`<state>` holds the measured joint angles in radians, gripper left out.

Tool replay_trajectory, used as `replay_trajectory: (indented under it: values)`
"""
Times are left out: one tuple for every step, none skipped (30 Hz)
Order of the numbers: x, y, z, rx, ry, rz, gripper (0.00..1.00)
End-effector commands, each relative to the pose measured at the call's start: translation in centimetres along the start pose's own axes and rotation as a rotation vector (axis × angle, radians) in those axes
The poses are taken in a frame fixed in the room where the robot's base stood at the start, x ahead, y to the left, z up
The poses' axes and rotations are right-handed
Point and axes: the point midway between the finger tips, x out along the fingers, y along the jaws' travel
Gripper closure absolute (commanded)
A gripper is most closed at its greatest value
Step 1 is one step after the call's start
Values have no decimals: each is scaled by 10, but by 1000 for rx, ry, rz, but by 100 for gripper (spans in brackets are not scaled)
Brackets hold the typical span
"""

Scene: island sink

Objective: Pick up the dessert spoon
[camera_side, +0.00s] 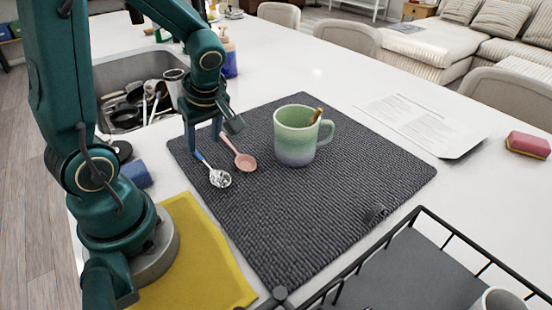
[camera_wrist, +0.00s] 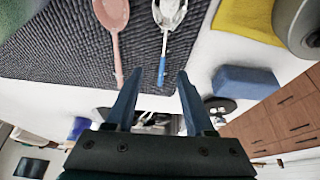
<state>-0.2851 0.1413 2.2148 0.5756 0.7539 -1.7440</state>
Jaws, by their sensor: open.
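Two spoons lie side by side on a dark ribbed mat (camera_side: 330,215). One is silver with a blue handle (camera_side: 219,178); its bowl looks speckled or pierced. The other is plain pink (camera_side: 244,161). I cannot tell for certain which is the dessert spoon. My gripper (camera_side: 203,145) is open and empty, over the handle ends near the mat's back-left edge. In the wrist view, the blue handle of the silver spoon (camera_wrist: 162,70) points between my fingertips (camera_wrist: 158,76). The pink spoon (camera_wrist: 116,40) lies left of the left finger.
A green mug (camera_side: 292,140) with something brownish in it stands on the mat, right of the spoons. A sink (camera_side: 110,78) with dark cookware is behind left. A blue sponge (camera_side: 136,174) and yellow cloth (camera_side: 200,255) lie left. A wire rack (camera_side: 440,225) stands front right.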

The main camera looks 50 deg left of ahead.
Motion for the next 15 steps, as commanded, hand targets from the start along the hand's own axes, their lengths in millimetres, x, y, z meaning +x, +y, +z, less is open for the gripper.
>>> replay_trajectory:
  values:
    - [4, -2, 0, -2, -4, -16, 46]
    - [6, -3, 0, -2, -4, -20, 46]
    - [9, -4, 0, -4, -4, -24, 46]
    - [11, -4, 0, -5, -4, -25, 46]
    - [14, -4, 0, -6, -4, -25, 46]
    - [18, -4, 0, -4, -4, -25, 46]
    - [22, -4, 0, -4, -5, -25, 46]
    - [26, -5, 0, -5, -6, -26, 46]
    - [30, -5, 0, -4, -7, -25, 46]
    - [34, -5, 0, -3, -7, -25, 46]
    - [36, -4, 0, -4, -5, -24, 46]
    - [40, -5, 0, -3, -5, -25, 46]
    - [43, -4, 0, -4, -4, -24, 46]
    - [46, -4, 0, -4, -5, -23, 46]
    - [48, -5, 0, -4, -4, -23, 46]
